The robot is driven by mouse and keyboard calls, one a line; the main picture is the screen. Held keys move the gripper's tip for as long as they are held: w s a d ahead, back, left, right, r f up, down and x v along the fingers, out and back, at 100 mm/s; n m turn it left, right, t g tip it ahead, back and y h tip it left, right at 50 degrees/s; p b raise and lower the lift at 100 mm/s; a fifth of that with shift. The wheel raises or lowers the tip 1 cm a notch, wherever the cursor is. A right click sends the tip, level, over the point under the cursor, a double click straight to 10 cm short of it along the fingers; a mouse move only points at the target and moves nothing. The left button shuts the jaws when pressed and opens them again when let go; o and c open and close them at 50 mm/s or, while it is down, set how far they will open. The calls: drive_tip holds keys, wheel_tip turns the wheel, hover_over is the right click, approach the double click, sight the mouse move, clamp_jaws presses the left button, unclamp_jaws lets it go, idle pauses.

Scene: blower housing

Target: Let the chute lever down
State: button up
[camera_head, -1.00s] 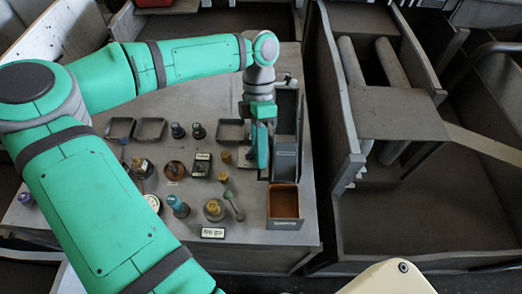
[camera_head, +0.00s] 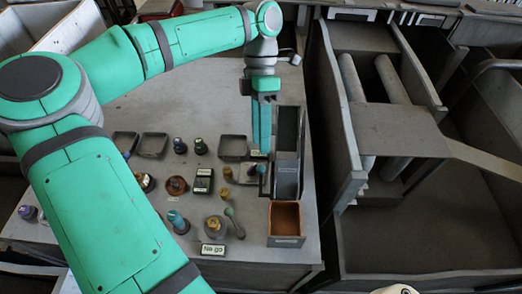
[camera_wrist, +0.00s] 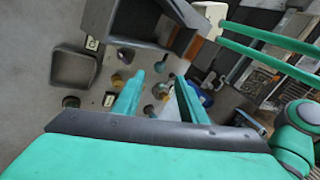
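The chute (camera_head: 287,140) is a tall, narrow grey box near the right edge of the table. A small dark lever (camera_head: 262,180) stands close against its left side, below my fingertips. How far the lever is tilted is hard to tell. My gripper (camera_head: 261,150) points down just left of the chute. In the wrist view, its two teal fingers (camera_wrist: 160,95) are spread apart with nothing between them. The chute (camera_wrist: 150,22) shows beyond the fingers at the top of that view. I cannot make out any contact with the lever.
An open brown-lined bin (camera_head: 285,220) stands in front of the chute. Several knobs and buttons, including a teal one (camera_head: 178,222), stand left of it. A shallow grey tray (camera_head: 233,147) lies left of my gripper. A large grey housing (camera_head: 400,120) is to the right.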

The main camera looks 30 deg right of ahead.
drive_tip(key=shift+w+d+r, duration=0.15)
drive_tip(key=shift+w+r, duration=0.15)
drive_tip(key=shift+r, duration=0.35)
